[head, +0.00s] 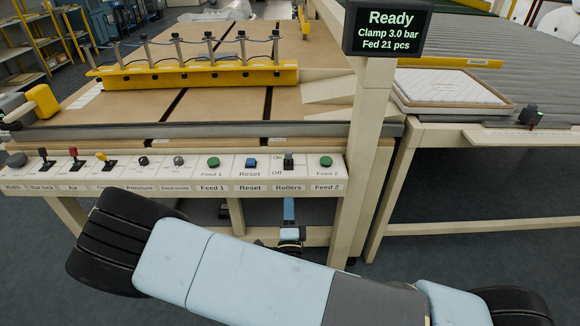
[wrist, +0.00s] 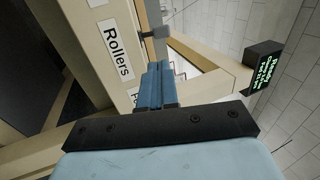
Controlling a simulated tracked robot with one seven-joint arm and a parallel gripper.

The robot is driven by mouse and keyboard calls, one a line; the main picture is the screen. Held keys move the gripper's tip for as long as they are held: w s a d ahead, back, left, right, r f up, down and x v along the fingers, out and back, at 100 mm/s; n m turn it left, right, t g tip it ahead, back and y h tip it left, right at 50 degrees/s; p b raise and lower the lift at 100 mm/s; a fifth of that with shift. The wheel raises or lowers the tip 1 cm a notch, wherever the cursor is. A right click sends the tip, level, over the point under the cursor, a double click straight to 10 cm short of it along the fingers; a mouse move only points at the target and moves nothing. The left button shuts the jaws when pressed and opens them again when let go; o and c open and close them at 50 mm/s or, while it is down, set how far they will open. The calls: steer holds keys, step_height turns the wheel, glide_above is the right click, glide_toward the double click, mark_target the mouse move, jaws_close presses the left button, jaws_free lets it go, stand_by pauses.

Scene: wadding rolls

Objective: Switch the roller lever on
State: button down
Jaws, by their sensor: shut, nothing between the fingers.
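My gripper (head: 289,202) has blue fingers, shut and empty, just below the panel's front edge under the lever.
The blue Reset button (head: 251,163) and green Feed 2 button (head: 326,161) flank the lever. The display post (head: 357,110) stands close on the right, its screen (head: 388,28) reading Ready. More levers and knobs line the panel's left.

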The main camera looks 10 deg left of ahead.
mark_target(288, 157)
steer(key=x, duration=1.4)
steer(key=shift+w, duration=0.1)
steer(key=shift+d, duration=0.15)
